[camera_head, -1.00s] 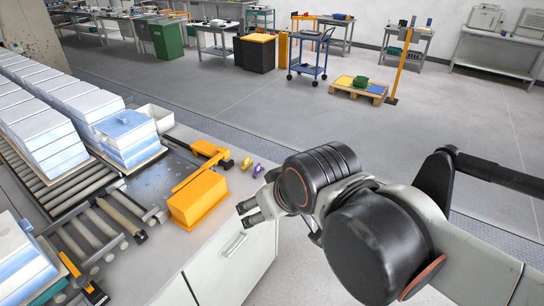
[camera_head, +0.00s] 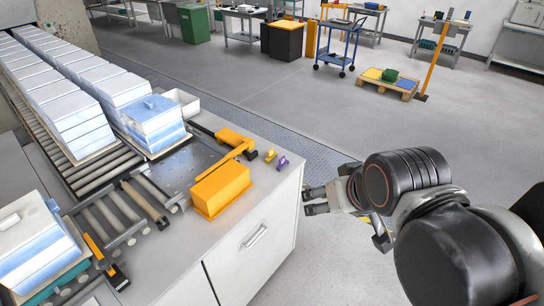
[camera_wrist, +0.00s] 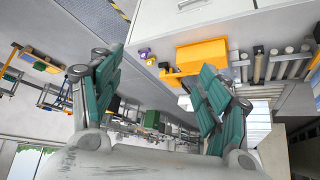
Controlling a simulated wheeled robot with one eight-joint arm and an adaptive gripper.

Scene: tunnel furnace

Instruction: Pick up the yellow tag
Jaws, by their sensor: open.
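The small yellow tag (camera_head: 270,155) stands on the grey counter (camera_head: 275,183) near its right edge. A similar purple tag (camera_head: 283,162) is close beside it, nearer the edge. My gripper (camera_head: 310,201) is past the counter's right edge, to the right of and lower in the picture than both tags, touching neither. In the wrist view my gripper (camera_wrist: 155,85) has its two teal-padded fingers spread wide, with nothing between them.
A yellow-orange box (camera_head: 220,190) and an orange arm-like device (camera_head: 233,141) stand on the counter left of the tags. Blue-white stacks (camera_head: 155,122) sit on rollers farther left. A blue cart (camera_head: 338,45) and a pallet (camera_head: 388,88) stand on the floor behind.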

